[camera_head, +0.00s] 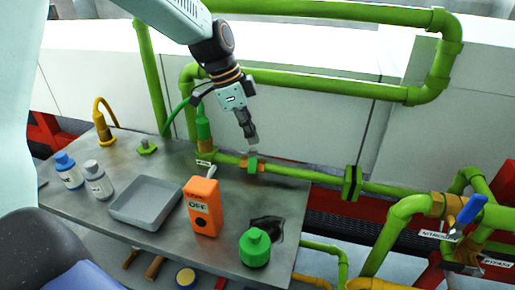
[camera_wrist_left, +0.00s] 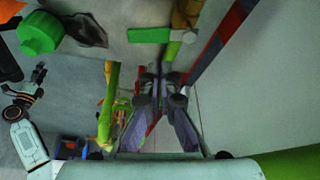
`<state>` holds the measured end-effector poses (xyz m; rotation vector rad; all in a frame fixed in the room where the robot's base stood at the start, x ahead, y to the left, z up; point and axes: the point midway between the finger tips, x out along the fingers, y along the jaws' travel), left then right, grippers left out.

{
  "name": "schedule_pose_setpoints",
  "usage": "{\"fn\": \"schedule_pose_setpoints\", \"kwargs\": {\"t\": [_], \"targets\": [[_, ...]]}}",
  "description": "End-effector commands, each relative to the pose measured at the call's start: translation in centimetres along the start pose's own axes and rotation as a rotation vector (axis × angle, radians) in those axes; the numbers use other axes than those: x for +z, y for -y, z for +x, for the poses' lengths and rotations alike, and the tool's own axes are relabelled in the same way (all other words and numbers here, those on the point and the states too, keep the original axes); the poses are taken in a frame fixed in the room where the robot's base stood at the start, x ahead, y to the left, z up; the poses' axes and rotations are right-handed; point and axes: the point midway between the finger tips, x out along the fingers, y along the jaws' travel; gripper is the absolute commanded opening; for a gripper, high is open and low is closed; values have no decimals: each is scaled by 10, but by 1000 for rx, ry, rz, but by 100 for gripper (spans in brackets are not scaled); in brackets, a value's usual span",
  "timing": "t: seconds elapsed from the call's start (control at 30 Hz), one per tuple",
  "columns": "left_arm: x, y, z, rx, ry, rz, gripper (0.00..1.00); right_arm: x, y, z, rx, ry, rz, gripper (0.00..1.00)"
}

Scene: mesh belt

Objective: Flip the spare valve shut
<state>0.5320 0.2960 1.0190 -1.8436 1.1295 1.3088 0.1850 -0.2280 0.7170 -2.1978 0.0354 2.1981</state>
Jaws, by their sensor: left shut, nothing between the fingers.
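A valve with a flat green handle (camera_head: 252,164) and an orange body (camera_head: 262,167) sits on the green pipe along the table's back edge. In the left wrist view the green handle (camera_wrist_left: 148,35) lies ahead of my fingers. My left gripper (camera_head: 253,146) points down just above this valve, shut and empty; I cannot tell whether it touches the handle. Its dark fingers (camera_wrist_left: 160,80) also show in the left wrist view. A small label (camera_head: 204,163) stands left of the valve, too small to read. My right arm shows small in the left wrist view, its gripper (camera_wrist_left: 39,74) unclear.
The metal table (camera_head: 140,232) holds a grey tray (camera_head: 146,203), an orange box (camera_head: 203,206) marked OFF, a green jar (camera_head: 255,247) and two bottles (camera_head: 68,170). A blue-handled valve (camera_head: 468,212) stands at right. Green pipes (camera_head: 330,84) run behind.

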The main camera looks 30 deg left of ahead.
Motion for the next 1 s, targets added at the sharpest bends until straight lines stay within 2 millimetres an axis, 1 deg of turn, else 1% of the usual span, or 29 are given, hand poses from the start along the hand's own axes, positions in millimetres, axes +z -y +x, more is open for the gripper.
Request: {"fn": "schedule_pose_setpoints", "kwargs": {"t": [0.03, 0.1, 0.2, 0.33, 0.5, 1.0], "targets": [[-1, 1, -12, -4, -4, 1, 0, 0, 0, 0, 0, 0, 0, 40], [-1, 1, -24, -4, -3, 1, 0, 0, 0, 0, 0, 0, 0, 40], [-1, 1, -39, -3, -2, 0, 0, 0, 0, 0, 0, 0, 0, 40], [0, 0, -50, -1, -1, 0, 0, 0, 0, 0, 0, 0, 0, 40], [0, 0, -55, 0, 1, 0, 0, 0, 0, 0, 0, 0, 0, 40], [0, 0, -56, 1, 1, 0, 0, 0, 0, -1, 0, 0, 0, 40]]}}
